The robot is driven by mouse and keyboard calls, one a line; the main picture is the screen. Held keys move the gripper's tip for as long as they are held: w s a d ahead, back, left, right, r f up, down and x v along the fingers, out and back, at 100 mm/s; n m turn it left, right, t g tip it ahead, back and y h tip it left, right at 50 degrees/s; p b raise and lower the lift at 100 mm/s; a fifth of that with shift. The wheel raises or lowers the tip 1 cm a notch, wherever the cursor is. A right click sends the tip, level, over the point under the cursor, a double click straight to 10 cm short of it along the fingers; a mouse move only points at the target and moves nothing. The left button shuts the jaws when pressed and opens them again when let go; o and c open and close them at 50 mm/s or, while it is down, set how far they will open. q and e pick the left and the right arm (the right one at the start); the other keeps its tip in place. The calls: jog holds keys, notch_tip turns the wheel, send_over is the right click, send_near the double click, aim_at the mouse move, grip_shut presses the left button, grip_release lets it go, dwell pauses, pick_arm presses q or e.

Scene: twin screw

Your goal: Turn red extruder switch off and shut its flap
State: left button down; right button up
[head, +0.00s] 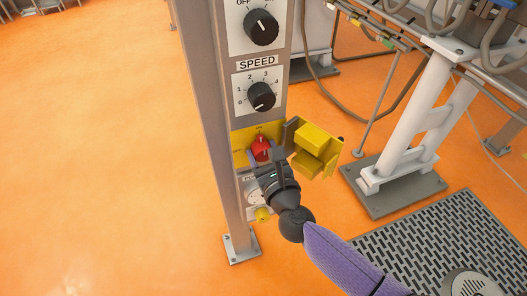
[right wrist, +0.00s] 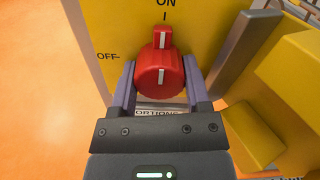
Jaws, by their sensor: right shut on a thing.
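The red switch (head: 261,148) sits on a yellow plate low on the control post in the head view. In the right wrist view the red switch (right wrist: 161,72) has its white mark pointing up at ON; the OFF label is to its left. My right gripper (head: 268,163) is shut on the red switch, with one finger on each side of the knob in the wrist view (right wrist: 160,88). The yellow flap (head: 318,146) stands open to the right of the switch. My left gripper is not in view.
The SPEED dial (head: 261,96) and another black dial (head: 261,27) are above on the post. A yellow knob (head: 263,215) is below the gripper. A white machine leg (head: 405,130) stands to the right.

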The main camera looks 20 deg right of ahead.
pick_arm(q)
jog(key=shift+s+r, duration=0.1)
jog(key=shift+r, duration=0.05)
pick_arm(e)
jog(key=shift+n, duration=0.5)
jog(key=shift+n+p, duration=0.75)
jog(key=shift+n, duration=0.35)
jog(key=n+p, duration=0.1)
jog(key=n, duration=0.3)
jog(key=shift+n, duration=0.3)
jog(key=n+p, duration=0.1)
jog(key=n, duration=0.1)
jog(key=shift+n, duration=0.4)
jog(key=n+p, duration=0.1)
jog(key=n, duration=0.3)
jog(key=shift+n+p, duration=0.55)
jog(key=shift+n, duration=0.65)
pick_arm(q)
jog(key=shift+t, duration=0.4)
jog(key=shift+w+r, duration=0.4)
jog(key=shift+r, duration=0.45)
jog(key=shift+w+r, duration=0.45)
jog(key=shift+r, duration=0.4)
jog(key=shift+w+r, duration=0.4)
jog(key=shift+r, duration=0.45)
pick_arm(e)
jog(key=shift+n, duration=0.5)
